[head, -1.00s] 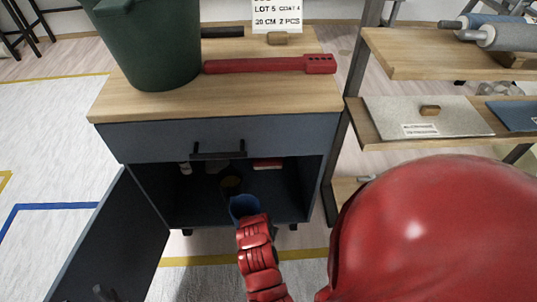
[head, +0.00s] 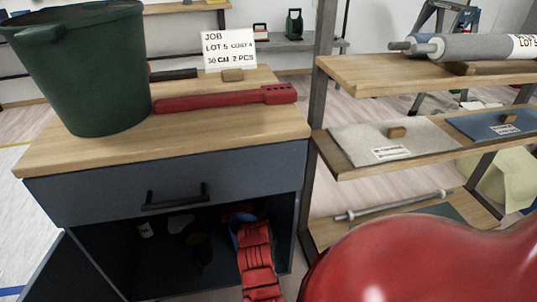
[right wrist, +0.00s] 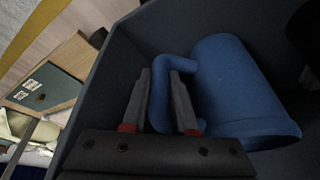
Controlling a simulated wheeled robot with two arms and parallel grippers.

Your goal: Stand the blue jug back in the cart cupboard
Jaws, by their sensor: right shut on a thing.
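The blue jug (right wrist: 238,88) fills the right side of the right wrist view, with dark cupboard walls around it. My right gripper (right wrist: 160,90) has its two fingers on either side of the jug's handle and is shut on it. In the head view my red right arm reaches into the right part of the open cart cupboard (head: 108,245), under the drawer. Only a small blue bit of the jug shows there, behind my arm. I cannot tell whether its base touches the cupboard floor. My left gripper is out of view.
The cupboard door (head: 62,272) hangs open at the left. Dark items (head: 198,248) and small pale ones stand inside, left of my arm. A green bucket (head: 85,75) and a red bar (head: 225,98) are on the cart top. A shelf rack (head: 325,150) stands close on the right.

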